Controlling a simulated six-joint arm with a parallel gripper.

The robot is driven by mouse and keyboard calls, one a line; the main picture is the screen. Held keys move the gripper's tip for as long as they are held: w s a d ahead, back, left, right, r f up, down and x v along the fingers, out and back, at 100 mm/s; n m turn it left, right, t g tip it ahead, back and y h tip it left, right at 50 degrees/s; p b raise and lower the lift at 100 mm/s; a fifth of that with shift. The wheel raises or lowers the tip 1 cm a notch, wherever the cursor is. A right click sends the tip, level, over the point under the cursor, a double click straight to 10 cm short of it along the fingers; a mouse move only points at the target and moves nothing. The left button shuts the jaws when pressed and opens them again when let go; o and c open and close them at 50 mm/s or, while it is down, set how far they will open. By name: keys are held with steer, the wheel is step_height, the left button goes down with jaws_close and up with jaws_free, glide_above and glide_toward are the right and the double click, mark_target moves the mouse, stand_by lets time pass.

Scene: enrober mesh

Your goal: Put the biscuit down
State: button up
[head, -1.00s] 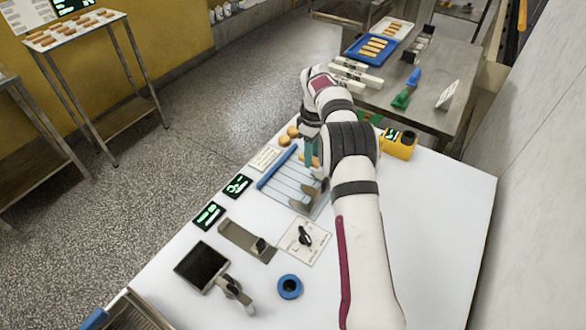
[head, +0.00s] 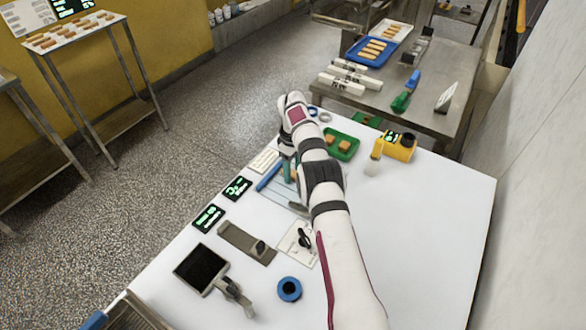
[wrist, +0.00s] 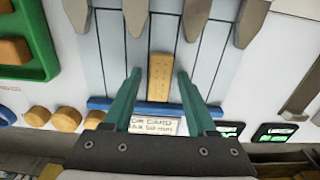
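The biscuit (wrist: 161,78), a golden-brown finger with small holes, lies lengthwise on the pale wired mesh panel (wrist: 212,60) in the wrist view, close to its blue bar (wrist: 170,108). My gripper (wrist: 160,74) has two teal fingers, standing apart on either side of the biscuit with a visible gap on each side. It also shows in the head view (head: 287,172), over the far left part of the mesh panel (head: 284,192), where my arm covers much of the panel. Grey tapered pieces (wrist: 136,15) sit at the panel's opposite end.
A green tray (wrist: 40,40) with brown pieces and several round biscuits (wrist: 67,119) are left in the wrist view. A yellow device (head: 402,150) stands at the white table's back right. A blue ring (head: 289,289) lies in front. The table's right side is clear.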

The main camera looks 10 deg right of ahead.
mark_target(293, 173)
steer(key=s+a+r+m, duration=0.1)
steer(key=s+r+m, duration=0.15)
steer(key=r, duration=0.85)
steer(key=s+a+r+m, duration=0.1)
steer(key=s+r, duration=0.3)
steer(key=r, duration=0.8)
steer(key=s+a+r+m+y, duration=0.15)
steer(key=s+r+m, duration=0.3)
steer(key=s, duration=0.95)
steer(key=s+a+f+m, duration=0.1)
steer(key=s+f+m, duration=0.1)
steer(key=s, duration=0.6)
steer(key=s+a+f+m, duration=0.1)
steer(key=s+f+m, duration=0.1)
steer(key=s, duration=0.6)
steer(key=s+a+f+m, duration=0.1)
steer(key=s+f+m, duration=0.1)
steer(key=s, duration=0.6)
steer(key=shift+s+a+f+m, duration=0.1)
steer(key=shift+f+m, duration=0.1)
steer(key=shift+m, duration=0.1)
